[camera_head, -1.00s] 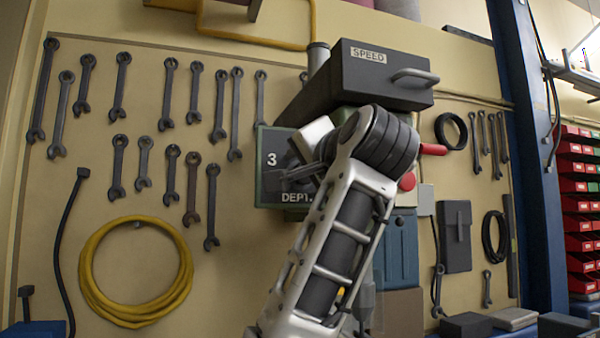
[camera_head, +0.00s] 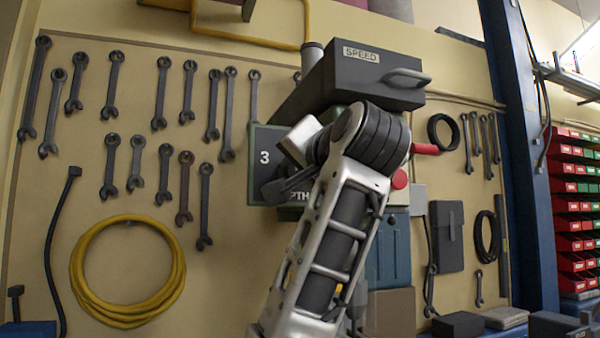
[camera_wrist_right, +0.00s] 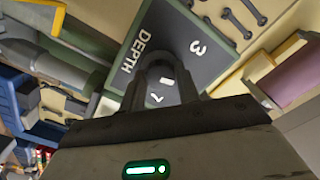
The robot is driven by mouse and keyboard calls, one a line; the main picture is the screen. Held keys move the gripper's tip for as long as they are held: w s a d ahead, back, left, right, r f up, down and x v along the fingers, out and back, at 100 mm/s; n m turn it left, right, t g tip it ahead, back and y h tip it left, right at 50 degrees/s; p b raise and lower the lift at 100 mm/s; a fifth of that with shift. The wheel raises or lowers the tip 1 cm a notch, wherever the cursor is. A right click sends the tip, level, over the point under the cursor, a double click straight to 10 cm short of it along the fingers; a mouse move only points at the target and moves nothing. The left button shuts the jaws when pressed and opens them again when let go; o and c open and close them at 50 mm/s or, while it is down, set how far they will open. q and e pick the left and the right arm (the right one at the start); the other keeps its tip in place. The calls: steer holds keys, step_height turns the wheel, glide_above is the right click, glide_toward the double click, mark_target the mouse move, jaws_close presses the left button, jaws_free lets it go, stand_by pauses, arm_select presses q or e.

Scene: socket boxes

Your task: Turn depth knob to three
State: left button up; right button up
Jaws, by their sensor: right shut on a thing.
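The dark green depth panel (camera_head: 262,155) is on the wall unit under the SPEED box, with a white 3 at its left. My right arm covers much of it, and only "PTH" of its label shows. My right gripper (camera_head: 278,190) is at the panel's front. In the right wrist view, the panel (camera_wrist_right: 205,72) shows "DEPTH" and a 3. There my right gripper (camera_wrist_right: 160,92) is shut on the dark depth knob (camera_wrist_right: 160,66), whose rounded end shows between the fingers. A white mark and another numeral show there; the pointer setting is unclear. My left gripper is out of view.
The grey SPEED box (camera_head: 365,75) with a bar handle (camera_head: 407,78) juts out just above my right wrist. A red knob (camera_head: 399,180) is to the right. Wrenches and a yellow hose coil (camera_head: 128,270) hang on the board at left. A blue post (camera_head: 535,150) stands at right.

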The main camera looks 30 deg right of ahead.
arm_select(q)
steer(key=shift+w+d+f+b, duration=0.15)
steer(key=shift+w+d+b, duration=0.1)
steer(key=shift+b, duration=0.6)
arm_select(e)
steer(key=shift+n, duration=4.6)
steer(key=o, duration=1)
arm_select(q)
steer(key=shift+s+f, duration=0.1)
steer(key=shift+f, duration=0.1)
